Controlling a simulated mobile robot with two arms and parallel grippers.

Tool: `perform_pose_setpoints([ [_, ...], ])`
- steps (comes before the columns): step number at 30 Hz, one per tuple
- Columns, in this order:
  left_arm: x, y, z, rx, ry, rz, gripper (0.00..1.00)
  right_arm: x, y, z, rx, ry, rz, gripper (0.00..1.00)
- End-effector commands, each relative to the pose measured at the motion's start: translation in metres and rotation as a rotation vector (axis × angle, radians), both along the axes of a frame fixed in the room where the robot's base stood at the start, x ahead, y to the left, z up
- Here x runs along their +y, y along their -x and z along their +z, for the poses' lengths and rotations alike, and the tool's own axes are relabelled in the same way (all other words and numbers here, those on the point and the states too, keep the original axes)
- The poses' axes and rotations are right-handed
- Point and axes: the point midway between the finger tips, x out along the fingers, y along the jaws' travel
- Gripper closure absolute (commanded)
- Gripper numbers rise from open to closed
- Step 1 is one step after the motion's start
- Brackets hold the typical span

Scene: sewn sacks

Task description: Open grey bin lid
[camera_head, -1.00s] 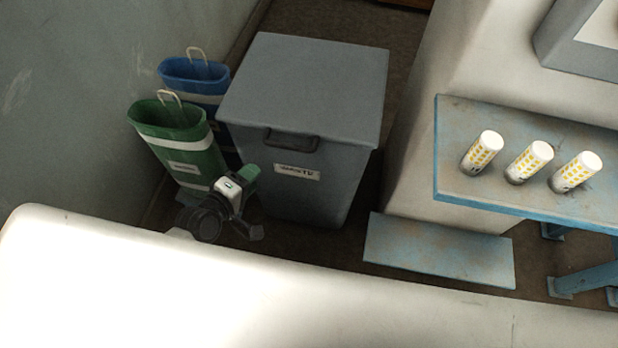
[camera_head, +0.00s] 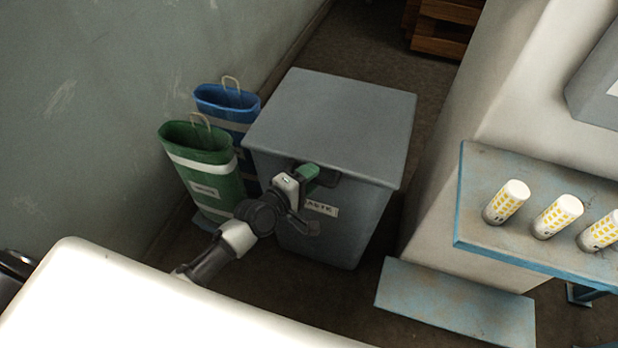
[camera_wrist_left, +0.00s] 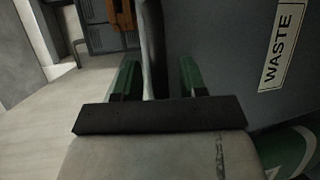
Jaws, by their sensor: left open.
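The grey bin (camera_head: 345,228) stands on the floor with its flat grey lid (camera_head: 330,120) closed. A dark handle (camera_head: 329,181) sits at the lid's front edge, partly hidden by my gripper. My left gripper (camera_head: 309,174) is at the handle, and its green fingers are open. In the left wrist view the fingers of the gripper (camera_wrist_left: 158,80) stand on either side of a dark bar (camera_wrist_left: 154,45), which looks like the handle. I cannot tell whether they touch it. The WASTE label (camera_wrist_left: 282,45) shows on the bin front. My right gripper is not in view.
A green sack (camera_head: 208,178) and a blue sack (camera_head: 228,105) stand left of the bin by the wall. A blue table (camera_head: 490,235) with several white-yellow cylinders is at right, above a low blue board (camera_head: 455,297). Wooden crates (camera_head: 445,25) stand behind.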

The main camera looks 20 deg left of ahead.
Motion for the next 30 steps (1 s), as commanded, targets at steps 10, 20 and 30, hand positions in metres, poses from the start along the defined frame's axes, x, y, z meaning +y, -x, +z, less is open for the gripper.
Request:
perform_pose_setpoints([
  [10,-0.001,-0.001,-0.001,0.0,-0.001,0.0,0.67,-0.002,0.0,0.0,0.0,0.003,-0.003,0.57],
  [20,0.0,-0.001,-0.001,0.0,-0.001,0.0,1.0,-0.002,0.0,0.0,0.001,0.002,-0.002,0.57],
  [30,0.0,-0.002,0.011,0.017,-0.001,0.001,1.0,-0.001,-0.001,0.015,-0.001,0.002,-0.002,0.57],
])
